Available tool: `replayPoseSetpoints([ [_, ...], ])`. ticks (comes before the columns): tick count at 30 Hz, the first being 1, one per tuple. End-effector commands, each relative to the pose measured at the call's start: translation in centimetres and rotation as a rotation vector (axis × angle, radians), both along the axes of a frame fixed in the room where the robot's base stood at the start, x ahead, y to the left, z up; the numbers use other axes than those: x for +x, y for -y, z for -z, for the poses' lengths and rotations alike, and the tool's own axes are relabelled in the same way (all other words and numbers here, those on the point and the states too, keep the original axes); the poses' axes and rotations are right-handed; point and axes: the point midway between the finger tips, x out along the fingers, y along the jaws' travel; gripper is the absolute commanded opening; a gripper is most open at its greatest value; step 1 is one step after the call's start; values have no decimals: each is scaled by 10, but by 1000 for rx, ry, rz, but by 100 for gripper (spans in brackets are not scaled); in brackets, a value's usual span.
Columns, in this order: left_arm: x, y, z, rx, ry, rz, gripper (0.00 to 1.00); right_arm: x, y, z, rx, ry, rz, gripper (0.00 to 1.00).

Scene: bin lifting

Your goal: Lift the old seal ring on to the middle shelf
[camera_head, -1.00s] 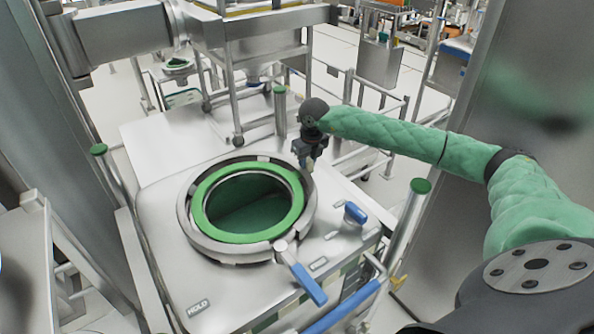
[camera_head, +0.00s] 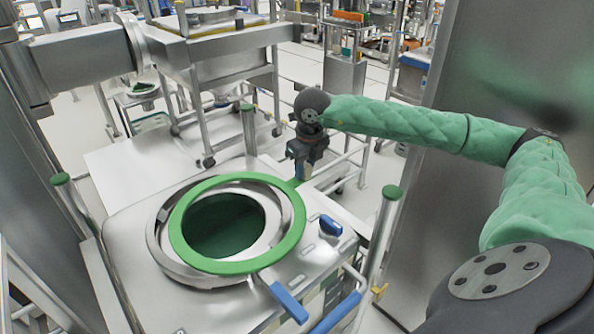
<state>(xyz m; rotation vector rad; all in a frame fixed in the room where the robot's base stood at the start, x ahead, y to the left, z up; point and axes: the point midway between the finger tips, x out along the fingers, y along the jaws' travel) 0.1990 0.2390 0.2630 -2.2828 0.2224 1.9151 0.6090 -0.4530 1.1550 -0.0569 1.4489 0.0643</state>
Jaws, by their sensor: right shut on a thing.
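The green seal ring (camera_head: 296,232) is in the head view, raised above the round metal opening of the bin (camera_head: 158,250) and offset to the right of it. My right gripper (camera_head: 299,178) is shut on the ring at its far right edge, by a small green tab. The ring looks roughly level. Through it I see the metal rim and the dark green inside of the bin. My left gripper is not in view. I cannot tell which surface is the middle shelf.
A blue-handled clamp (camera_head: 288,300) and a blue knob (camera_head: 330,225) are on the bin top. Green-capped posts (camera_head: 391,193) stand at its corners. A wheeled steel frame (camera_head: 225,60) stands behind. A tall metal panel (camera_head: 440,130) is at the right.

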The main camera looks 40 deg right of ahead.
Motion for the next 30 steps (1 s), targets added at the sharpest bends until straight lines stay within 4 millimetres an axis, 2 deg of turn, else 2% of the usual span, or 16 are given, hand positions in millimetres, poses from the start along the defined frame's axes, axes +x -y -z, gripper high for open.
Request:
replayPoseSetpoints([
  [17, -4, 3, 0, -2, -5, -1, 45, -4, 0, -5, 0, 0, 0, 0],
  [30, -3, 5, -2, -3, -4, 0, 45, -4, 0, -25, 0, 2, 0, 0],
])
